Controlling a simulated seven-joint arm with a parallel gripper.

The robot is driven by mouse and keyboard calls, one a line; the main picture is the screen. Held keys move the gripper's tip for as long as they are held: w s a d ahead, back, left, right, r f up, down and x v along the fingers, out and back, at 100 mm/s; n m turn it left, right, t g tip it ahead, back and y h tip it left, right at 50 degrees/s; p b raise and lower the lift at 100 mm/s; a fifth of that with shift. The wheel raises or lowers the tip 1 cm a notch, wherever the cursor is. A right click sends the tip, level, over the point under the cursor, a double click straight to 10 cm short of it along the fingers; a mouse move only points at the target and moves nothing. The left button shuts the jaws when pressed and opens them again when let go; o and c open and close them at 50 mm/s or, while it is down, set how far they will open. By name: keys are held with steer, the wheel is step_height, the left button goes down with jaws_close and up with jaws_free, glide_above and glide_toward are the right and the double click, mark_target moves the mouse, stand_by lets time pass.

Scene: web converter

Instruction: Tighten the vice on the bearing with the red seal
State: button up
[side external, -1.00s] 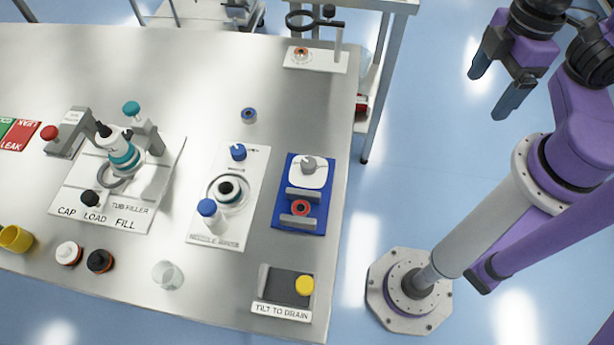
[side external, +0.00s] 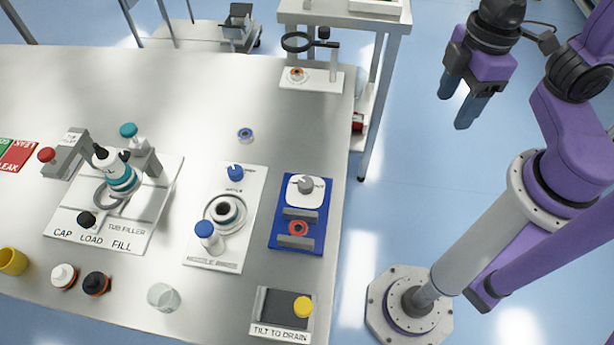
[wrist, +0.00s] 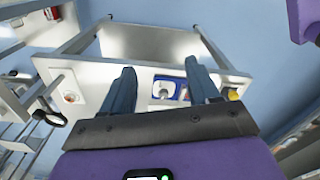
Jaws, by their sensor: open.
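A blue vice (side external: 312,246) sits near the right edge of the metal table, with two grey jaws and a grey knob (side external: 306,184) on a white plate at its back. The bearing with the red seal (side external: 298,228) lies between the jaws; whether they touch it I cannot tell. My gripper (side external: 461,108) is open and empty, high up to the right of the table and well away from the vice. In the wrist view the vice (wrist: 182,91) shows small between my two fingers (wrist: 165,80).
A bearing with a blue seal (side external: 245,135) lies loose behind the white fixture (side external: 212,262) left of the vice. A bearing with an orange seal (side external: 296,75) lies under a magnifier (side external: 297,41) at the back. A tilt tray with a yellow knob (side external: 303,306) is at front right.

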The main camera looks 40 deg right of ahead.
glide_above(308, 183)
step_height(308, 183, down, 4)
step_height(308, 183, down, 17)
steer(key=shift+w+f, duration=0.1)
steer(key=shift+f, duration=0.1)
stand_by(0.4)
steer(key=c, duration=1)
steer(key=shift+m, duration=1.9)
steer(key=shift+c, duration=0.2)
steer(key=o, duration=1)
steer(key=shift+o, duration=0.2)
